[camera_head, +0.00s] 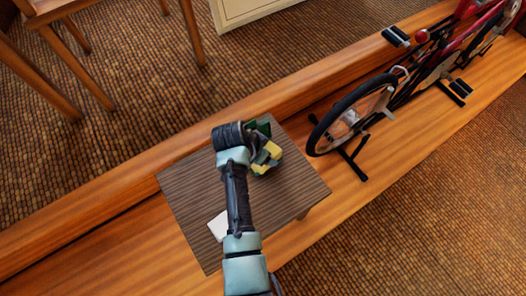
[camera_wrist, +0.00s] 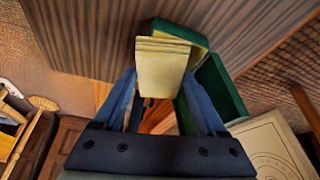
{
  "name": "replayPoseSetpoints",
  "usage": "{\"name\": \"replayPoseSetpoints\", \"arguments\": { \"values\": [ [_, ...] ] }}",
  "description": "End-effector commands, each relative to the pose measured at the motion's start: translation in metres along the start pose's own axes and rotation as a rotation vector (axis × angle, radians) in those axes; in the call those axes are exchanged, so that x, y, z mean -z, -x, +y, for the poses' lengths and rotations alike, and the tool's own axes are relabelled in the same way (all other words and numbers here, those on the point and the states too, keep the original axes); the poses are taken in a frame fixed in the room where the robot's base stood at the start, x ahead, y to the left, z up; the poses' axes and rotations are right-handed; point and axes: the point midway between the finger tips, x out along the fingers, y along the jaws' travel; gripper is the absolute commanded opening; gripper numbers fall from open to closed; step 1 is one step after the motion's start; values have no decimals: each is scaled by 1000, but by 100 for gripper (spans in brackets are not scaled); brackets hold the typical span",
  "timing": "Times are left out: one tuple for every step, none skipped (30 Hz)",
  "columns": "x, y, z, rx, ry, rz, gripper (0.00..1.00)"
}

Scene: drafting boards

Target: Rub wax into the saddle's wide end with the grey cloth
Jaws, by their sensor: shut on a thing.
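My gripper (camera_wrist: 160,92) is shut on a pale yellow block-like thing (camera_wrist: 160,65) with layered edges, held between its two blue fingers. In the head view my gripper is mostly hidden by my arm, above the small dark wooden table (camera_head: 300,190). Yellow and dark green pieces (camera_head: 265,158) show beside it there. A whitish flat piece (camera_head: 218,226) lies on the table left of my arm; I cannot tell whether it is the grey cloth. I cannot make out a saddle clearly.
An open green box (camera_wrist: 215,88) lies right of the held thing in the wrist view. A red and black bicycle (camera_head: 352,110) stands on a wooden ledge (camera_head: 375,165) at the right. A cream cabinet (camera_head: 240,10) and wooden chair legs (camera_head: 75,65) are at the back.

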Motion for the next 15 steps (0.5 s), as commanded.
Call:
{"name": "replayPoseSetpoints", "arguments": {
  "values": [
    [-1,-1,1,-1,0,-2,29],
    [-1,-1,1,-1,0,-2,29],
    [-1,-1,1,-1,0,-3,29],
    [-1,-1,1,-1,0,-3,29],
    [-1,-1,1,-1,0,-3,29],
    [-1,-1,1,-1,0,-3,29],
    [-1,-1,1,-1,0,-3,29],
    [-2,-1,1,-1,0,-3,29],
    [-1,-1,1,-1,0,-3,29],
    [-1,-1,1,-1,0,-3,29],
    [-1,0,1,-1,0,-3,29],
    [0,2,1,-1,0,-3,29],
    [0,3,1,-1,0,-3,29],
    [1,5,1,-1,0,-3,29],
    [3,8,1,-1,0,-3,29]
  ]
}}
